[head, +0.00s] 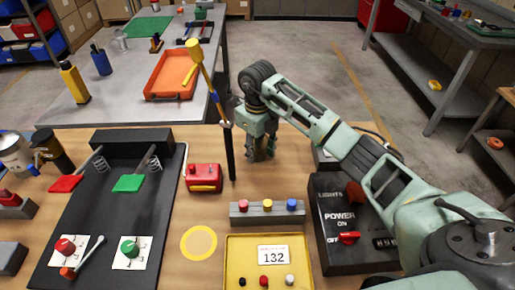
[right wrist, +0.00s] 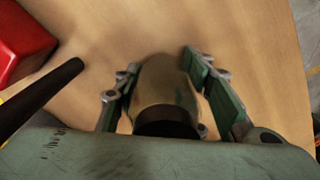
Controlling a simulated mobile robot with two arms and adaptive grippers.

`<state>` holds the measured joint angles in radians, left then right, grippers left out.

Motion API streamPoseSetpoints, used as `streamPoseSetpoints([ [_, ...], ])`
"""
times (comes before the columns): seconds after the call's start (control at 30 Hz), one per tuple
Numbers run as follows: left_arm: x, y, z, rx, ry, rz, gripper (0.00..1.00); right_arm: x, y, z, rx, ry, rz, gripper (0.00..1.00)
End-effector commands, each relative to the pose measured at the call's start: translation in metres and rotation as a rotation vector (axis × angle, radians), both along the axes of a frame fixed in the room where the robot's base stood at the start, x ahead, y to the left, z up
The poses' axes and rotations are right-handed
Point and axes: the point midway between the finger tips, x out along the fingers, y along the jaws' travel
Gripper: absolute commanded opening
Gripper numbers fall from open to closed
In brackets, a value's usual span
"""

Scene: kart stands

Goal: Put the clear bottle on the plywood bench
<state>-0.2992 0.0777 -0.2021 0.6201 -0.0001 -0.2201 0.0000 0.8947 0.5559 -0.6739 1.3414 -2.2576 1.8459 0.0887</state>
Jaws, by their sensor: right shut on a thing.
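My right gripper (head: 261,155) points down over the plywood bench (head: 300,175), near its far edge. In the right wrist view the gripper (right wrist: 155,85) is shut on a see-through, brownish-looking bottle with a dark cap (right wrist: 165,88), which I take for the clear bottle. Wood shows behind and around it. In the head view the fingers mostly hide the bottle. I cannot tell whether its base touches the bench. My left gripper is not in view.
A dark post (head: 230,152) and a red box (head: 204,178) stand left of the gripper. A grey block with coloured buttons (head: 267,213) and a black power box (head: 345,235) are nearer. A grey bench (head: 120,108) with an orange tray (head: 172,72) lies beyond.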

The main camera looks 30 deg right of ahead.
Motion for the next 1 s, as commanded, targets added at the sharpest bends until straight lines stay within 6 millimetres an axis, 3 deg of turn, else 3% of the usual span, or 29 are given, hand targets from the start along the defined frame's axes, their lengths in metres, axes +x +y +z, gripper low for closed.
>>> streamPoseSetpoints([
  [0.07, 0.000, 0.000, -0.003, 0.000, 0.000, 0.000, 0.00, 0.000, 0.000, -0.003, -0.001, 0.001, 0.000, 0.12],
  [0.1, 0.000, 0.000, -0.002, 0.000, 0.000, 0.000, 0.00, 0.000, 0.000, -0.002, 0.000, 0.000, 0.000, 0.40],
  [0.3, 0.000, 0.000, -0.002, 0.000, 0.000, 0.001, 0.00, 0.000, 0.000, -0.002, 0.000, 0.001, -0.001, 0.57],
  [0.7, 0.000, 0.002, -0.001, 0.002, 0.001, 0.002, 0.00, 0.001, 0.000, 0.006, 0.000, -0.002, -0.001, 0.57],
  [1.0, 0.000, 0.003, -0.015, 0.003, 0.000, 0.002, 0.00, 0.001, -0.001, 0.064, 0.000, -0.005, 0.000, 0.57],
])
